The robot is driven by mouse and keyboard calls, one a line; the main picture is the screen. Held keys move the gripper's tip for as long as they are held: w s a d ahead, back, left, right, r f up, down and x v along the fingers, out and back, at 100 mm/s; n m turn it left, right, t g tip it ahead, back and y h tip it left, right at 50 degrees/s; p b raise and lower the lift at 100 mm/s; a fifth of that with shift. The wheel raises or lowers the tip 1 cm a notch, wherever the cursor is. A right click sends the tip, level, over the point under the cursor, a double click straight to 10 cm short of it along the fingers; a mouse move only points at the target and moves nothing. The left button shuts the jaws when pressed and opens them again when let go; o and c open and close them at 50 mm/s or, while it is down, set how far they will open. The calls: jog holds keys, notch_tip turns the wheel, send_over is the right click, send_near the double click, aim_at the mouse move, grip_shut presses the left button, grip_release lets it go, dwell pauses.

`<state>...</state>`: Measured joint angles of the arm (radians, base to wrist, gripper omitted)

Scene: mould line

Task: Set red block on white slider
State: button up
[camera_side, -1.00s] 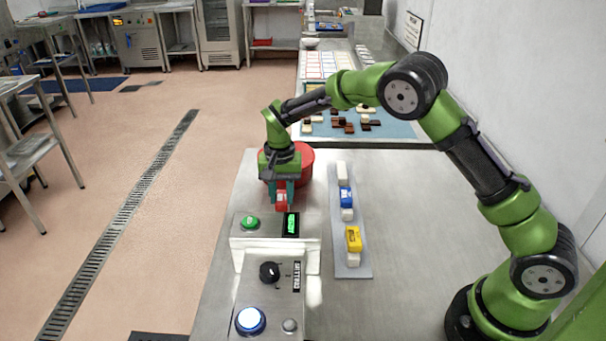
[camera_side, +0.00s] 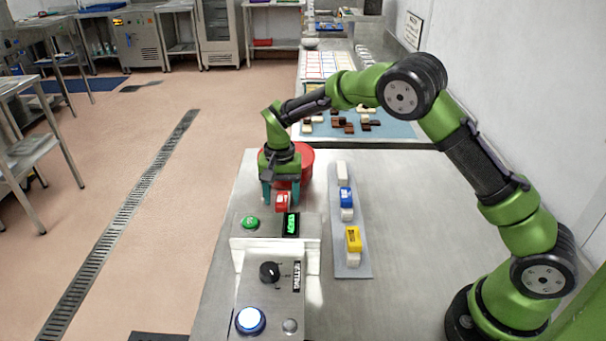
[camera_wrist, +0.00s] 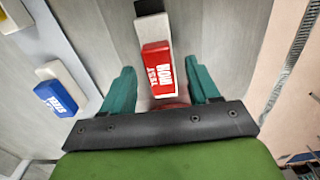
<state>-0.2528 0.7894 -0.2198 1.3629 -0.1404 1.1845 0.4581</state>
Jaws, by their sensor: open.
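The red block (camera_side: 282,202), with white lettering, is low over the steel table just behind the small black display. It also shows in the wrist view (camera_wrist: 158,68), where a white piece (camera_wrist: 152,34) lies against its upper end. My gripper (camera_side: 281,191) is open around the red block. In the wrist view a teal finger stands on each side of it with a clear gap. A bare white slider (camera_side: 342,172) lies at the far end of the grey strip. Whether the white piece at the red block is a slider under it, I cannot tell.
The grey strip (camera_side: 345,271) also holds a blue block (camera_side: 346,197) and a yellow block (camera_side: 353,238), each with white showing. A control box (camera_side: 270,296) stands in front of my gripper, and a red round container (camera_side: 304,158) stands close behind it.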

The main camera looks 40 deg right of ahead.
jog(key=shift+r, duration=0.1)
notch_tip(320, 180, up, 16)
jog(key=s+d+r+n+t+y, duration=0.1)
jog(key=s+r+n+t, duration=0.1)
jog(key=s, duration=1.1)
jog(key=s+d+r+n+t+y, duration=0.1)
jog(key=s+t, duration=0.4)
jog(key=s, duration=0.9)
jog(key=shift+s+d+r+n, duration=0.25)
jog(key=shift+r+n, duration=0.25)
jog(key=shift+n, duration=0.5)
